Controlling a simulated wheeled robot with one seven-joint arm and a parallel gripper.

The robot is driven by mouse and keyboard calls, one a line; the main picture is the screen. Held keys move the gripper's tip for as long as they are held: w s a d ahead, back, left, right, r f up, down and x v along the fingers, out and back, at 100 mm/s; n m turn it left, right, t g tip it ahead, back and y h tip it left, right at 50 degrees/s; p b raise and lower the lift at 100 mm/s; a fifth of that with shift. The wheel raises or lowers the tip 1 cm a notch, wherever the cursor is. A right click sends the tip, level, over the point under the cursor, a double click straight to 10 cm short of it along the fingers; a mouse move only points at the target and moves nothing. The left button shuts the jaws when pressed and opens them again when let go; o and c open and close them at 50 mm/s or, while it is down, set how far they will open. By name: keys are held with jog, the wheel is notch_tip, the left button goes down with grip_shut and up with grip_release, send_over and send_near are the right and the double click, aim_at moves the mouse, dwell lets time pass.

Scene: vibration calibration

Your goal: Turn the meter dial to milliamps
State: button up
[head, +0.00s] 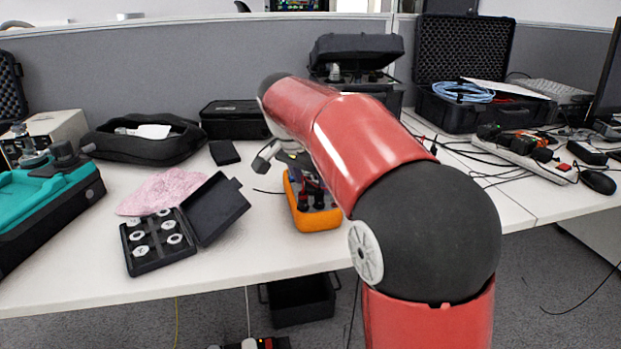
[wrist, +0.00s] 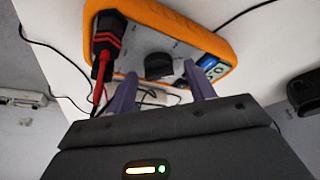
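An orange-rimmed meter (head: 318,217) lies on the white table, partly hidden behind my red arm in the head view. In the wrist view the meter (wrist: 180,17) fills the upper middle. Its round black dial (wrist: 158,66) is near the middle of its face. A black plug with a red lead (wrist: 104,62) sits at its left end, and a small blue display (wrist: 209,62) at its right. My gripper (wrist: 160,88) is open, its two purple-grey fingers apart, one to each side below the dial. I cannot tell whether they touch the meter.
An open black case of white discs (head: 140,262), a pink cloth (head: 160,190) and a small black box (head: 224,152) lie left of the meter. A power strip with cables (head: 530,152) is at right. Bare table lies in front of the meter.

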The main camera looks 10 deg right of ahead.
jog(key=v, duration=0.8)
dwell(0.4)
